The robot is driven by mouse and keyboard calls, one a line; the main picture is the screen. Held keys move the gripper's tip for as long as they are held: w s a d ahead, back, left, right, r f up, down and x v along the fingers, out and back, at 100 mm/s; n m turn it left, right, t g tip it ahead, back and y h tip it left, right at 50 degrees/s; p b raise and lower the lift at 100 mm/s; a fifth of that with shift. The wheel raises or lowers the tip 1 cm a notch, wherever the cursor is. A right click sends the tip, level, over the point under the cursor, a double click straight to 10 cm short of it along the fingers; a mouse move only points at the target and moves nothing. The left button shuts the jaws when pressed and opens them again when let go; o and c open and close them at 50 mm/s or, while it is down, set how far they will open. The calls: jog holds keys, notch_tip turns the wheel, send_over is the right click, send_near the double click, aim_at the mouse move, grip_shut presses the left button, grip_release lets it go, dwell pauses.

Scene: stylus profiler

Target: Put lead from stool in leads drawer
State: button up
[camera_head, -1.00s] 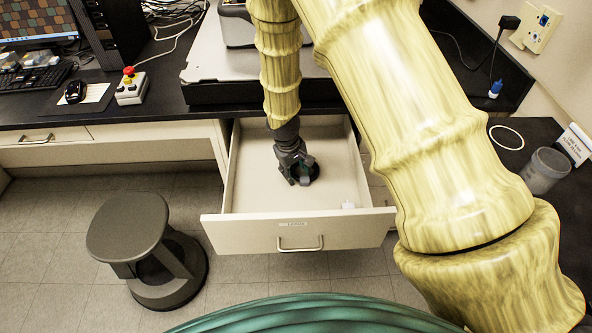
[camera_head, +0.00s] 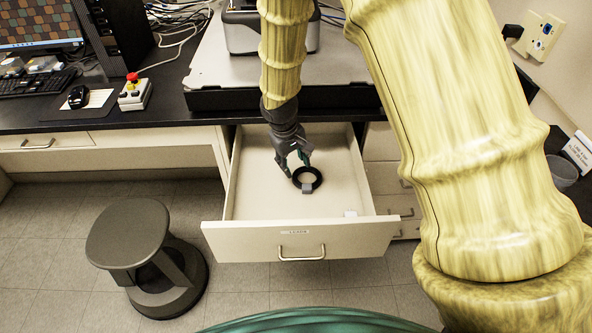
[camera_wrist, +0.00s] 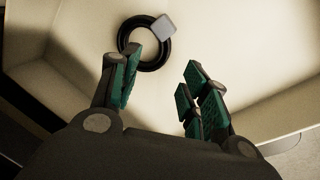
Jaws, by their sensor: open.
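The lead, a black coiled ring (camera_head: 316,182) with a light grey block on it, lies on the floor of the open leads drawer (camera_head: 262,240). In the wrist view the lead (camera_wrist: 165,50) lies just beyond the left finger, which overlaps its lower edge in the picture. My gripper (camera_head: 296,170) is inside the drawer area, above and beside the ring. Its green-padded fingers are spread, with nothing between them in the wrist view (camera_wrist: 158,98). The stool (camera_head: 127,232) stands at the left of the drawer with an empty seat.
The black desktop (camera_head: 170,105) above the drawer carries a heavy grey-topped instrument (camera_head: 215,70), a red-button box (camera_head: 134,94) and cables. The floor between stool and drawer is clear.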

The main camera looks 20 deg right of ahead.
jog(key=shift+s+a+r, duration=0.1)
jog(key=shift+a+r, duration=0.1)
jog(key=shift+r, duration=0.7)
jog(key=shift+s+a+r, duration=0.1)
jog(key=shift+a+r, duration=0.05)
jog(key=shift+r, duration=0.7)
